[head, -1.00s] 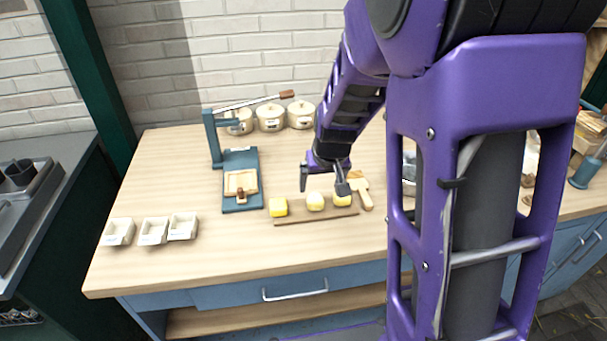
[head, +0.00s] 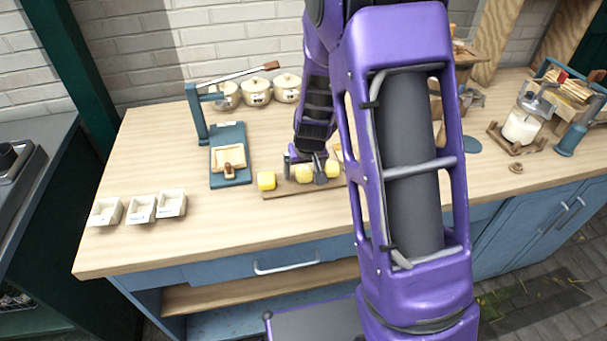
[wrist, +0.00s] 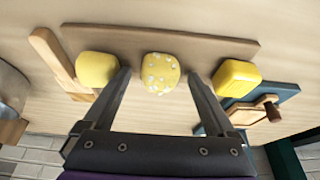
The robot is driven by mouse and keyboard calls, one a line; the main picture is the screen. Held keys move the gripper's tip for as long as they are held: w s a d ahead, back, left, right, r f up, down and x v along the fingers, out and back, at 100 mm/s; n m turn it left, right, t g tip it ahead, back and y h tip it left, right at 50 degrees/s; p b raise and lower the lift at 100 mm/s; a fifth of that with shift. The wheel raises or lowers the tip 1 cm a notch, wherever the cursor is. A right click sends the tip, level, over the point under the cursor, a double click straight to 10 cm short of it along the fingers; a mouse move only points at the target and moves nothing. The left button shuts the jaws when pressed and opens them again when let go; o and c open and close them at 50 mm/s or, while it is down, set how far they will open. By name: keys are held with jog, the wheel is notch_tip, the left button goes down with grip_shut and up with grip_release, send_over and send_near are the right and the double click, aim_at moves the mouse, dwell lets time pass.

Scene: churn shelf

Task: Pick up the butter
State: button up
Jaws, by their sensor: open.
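Three yellow butter pieces stand in a row on a wooden board (head: 285,192). In the wrist view the middle piece (wrist: 160,73) is round with pale specks, one piece (wrist: 97,68) is plain and round, and one (wrist: 238,77) is a squarer block. In the head view the block (head: 266,180) is at the left and the plain round piece (head: 333,168) at the right. My gripper (wrist: 158,78) is open and empty, with its fingers on either side of the speckled piece. I cannot tell whether either finger touches it.
A blue press (head: 230,168) with a lever stands left of the board. Several white dishes (head: 141,210) sit at the table's left front, and lidded pots (head: 257,92) at the back. A wooden paddle (wrist: 55,62) lies by the board.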

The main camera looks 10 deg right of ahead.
jog(key=shift+c, duration=0.3)
grip_shut()
